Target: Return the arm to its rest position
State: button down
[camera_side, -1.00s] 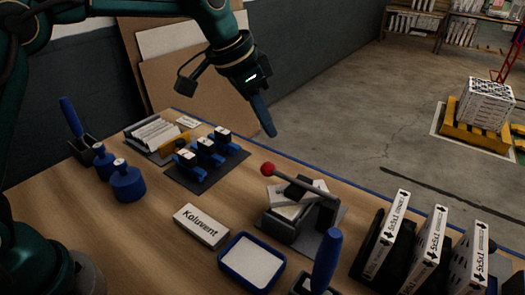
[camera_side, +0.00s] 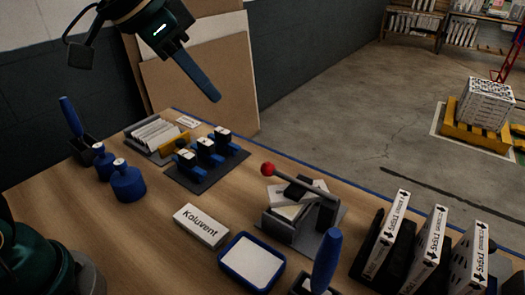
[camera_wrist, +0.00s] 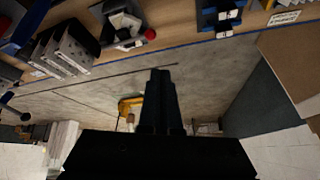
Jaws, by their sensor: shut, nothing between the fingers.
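My gripper (camera_side: 214,97) is in the upper left of the side view, raised above the far part of the bench. Its blue fingers are shut together, slant down to the right and hold nothing. In the wrist view the gripper (camera_wrist: 159,72) shows as dark fingers pointing up the picture, with floor behind them. The fingers touch nothing on the wooden bench (camera_side: 150,240).
On the bench stand a press with a red-knobbed lever (camera_side: 268,169), blue clamps (camera_side: 205,150), a Koluvent box (camera_side: 201,226), a blue tray (camera_side: 232,276) and filters in black stands (camera_side: 388,235). Brown boards (camera_side: 205,75) lean on the wall.

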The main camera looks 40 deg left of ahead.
jog(key=s+a+f+n, duration=0.2)
jog(key=s+f, duration=0.2)
jog(key=s, duration=0.3)
jog(key=s+a+f+n+y, duration=0.1)
jog(key=s+a+f+n, duration=0.1)
jog(key=s+f, duration=0.3)
jog(key=shift+s+f+g+y, duration=0.15)
jog(key=shift+s+g+y, duration=0.15)
jog(key=shift+s, duration=0.8)
jog(key=shift+a, duration=0.1)
